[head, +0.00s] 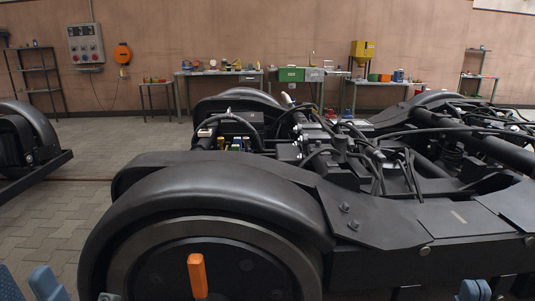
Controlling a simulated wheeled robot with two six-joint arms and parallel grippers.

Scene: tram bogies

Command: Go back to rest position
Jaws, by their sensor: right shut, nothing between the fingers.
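In the head view, only small parts of my arms show along the bottom edge. My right gripper (409,293) is barely in view at the bottom, right of the middle, in front of the dark bogie frame. It is shut and holds nothing. A small grey piece at the bottom left, in front of the wheel, seems to be the tip of my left gripper (108,297). Its jaws are cut off by the edge, so their state is hidden. Blue parts of my arms show at both lower corners.
A large dark tram bogie (380,215) fills the middle and right, close in front. An orange handle (197,275) stands before its near wheel. Another wheel (30,135) is at the left. Workbenches (225,73) line the back wall. Paved floor (50,220) is clear at left.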

